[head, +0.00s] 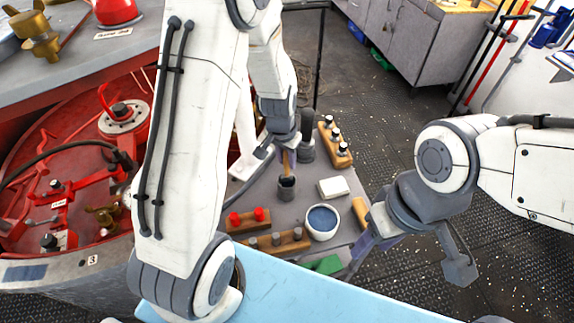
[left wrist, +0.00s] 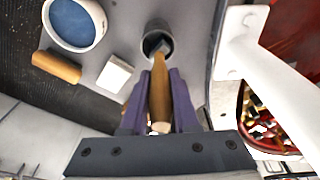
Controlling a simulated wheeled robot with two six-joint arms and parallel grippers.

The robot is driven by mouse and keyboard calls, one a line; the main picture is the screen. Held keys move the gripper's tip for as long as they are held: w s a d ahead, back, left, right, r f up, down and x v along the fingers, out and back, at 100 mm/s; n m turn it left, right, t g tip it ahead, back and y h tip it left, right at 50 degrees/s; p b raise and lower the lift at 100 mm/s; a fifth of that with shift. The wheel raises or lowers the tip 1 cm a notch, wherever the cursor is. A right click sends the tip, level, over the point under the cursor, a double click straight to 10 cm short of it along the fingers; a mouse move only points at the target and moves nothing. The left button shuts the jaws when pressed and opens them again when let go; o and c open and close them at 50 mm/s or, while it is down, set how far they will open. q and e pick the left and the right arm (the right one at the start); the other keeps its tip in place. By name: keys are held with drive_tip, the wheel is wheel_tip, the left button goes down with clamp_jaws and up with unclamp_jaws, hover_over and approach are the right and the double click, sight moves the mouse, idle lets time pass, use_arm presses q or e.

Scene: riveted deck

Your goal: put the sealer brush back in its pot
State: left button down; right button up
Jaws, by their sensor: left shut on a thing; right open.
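The sealer brush has a wooden handle (head: 287,162), which also shows in the left wrist view (left wrist: 160,98). My left gripper (head: 283,147) is shut on this handle, its purple fingers (left wrist: 160,105) on either side. The pot is a small dark grey cup (head: 287,190) standing on the grey table, directly below the brush. In the left wrist view the brush's grey lower end overlaps the pot's mouth (left wrist: 157,37); I cannot tell how far inside it is. My right gripper (head: 363,250) is open at the table's right front, partly hidden by its own wrist.
A white bowl of blue stuff (head: 321,222), a white block (head: 333,188) and a tan wooden piece (head: 360,213) stand right of the pot. Wooden racks with knobs (head: 247,219) are in front, another (head: 335,143) behind. A red machine (head: 60,190) is at left.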

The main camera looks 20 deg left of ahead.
sight(287, 175)
use_arm(q)
wheel_tip(287, 175, down, 3)
drive_tip(key=shift+f, duration=0.1)
drive_tip(key=shift+d, duration=0.1)
drive_tip(key=shift+f+b, duration=0.15)
drive_tip(key=shift+b, duration=0.15)
drive_tip(key=c, duration=0.7)
unclamp_jaws()
drive_tip(key=shift+o, duration=0.2)
drive_tip(key=shift+s, duration=0.1)
